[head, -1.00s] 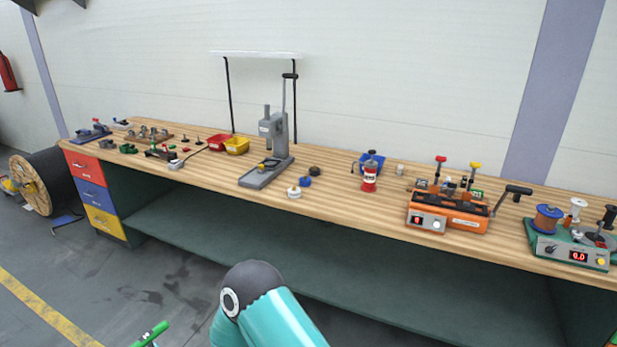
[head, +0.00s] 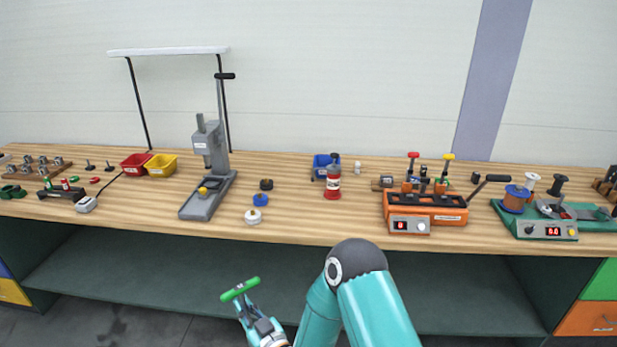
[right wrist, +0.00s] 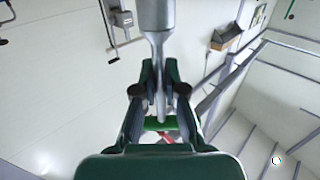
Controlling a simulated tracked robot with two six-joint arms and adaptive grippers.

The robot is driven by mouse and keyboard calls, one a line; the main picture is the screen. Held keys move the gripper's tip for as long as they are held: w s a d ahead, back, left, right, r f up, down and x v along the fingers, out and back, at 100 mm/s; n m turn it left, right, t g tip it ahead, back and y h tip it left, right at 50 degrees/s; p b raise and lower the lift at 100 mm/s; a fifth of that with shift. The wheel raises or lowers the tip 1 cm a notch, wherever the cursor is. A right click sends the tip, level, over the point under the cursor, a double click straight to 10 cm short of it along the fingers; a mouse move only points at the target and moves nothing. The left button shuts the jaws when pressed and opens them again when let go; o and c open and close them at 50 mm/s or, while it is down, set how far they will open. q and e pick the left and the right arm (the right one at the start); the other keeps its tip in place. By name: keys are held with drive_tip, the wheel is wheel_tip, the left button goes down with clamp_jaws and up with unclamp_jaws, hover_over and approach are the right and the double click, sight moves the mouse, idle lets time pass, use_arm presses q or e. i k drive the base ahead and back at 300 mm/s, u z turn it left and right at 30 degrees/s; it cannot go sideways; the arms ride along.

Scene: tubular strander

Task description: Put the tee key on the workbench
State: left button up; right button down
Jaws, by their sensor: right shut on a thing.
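The tee key (head: 240,289) shows as a green cross-bar in the head view, held in front of the workbench and below its top. My right gripper (head: 252,316) is shut on the tee key. In the right wrist view the grey shaft of the tee key (right wrist: 156,25) runs down between the fingers of my right gripper (right wrist: 159,95), with green showing beyond them. The workbench (head: 300,222) has a striped wooden top and spans the head view. My left gripper is not in view.
On the bench stand a grey arbor press (head: 208,180), a red bottle (head: 333,182), an orange device (head: 424,210) and a green device (head: 543,222). Red (head: 135,163), yellow (head: 160,165) and blue (head: 322,165) bins stand further back.

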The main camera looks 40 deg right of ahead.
sight(305, 226)
drive_tip(key=z, duration=0.35)
drive_tip(key=i, duration=1)
drive_tip(key=z, duration=0.55)
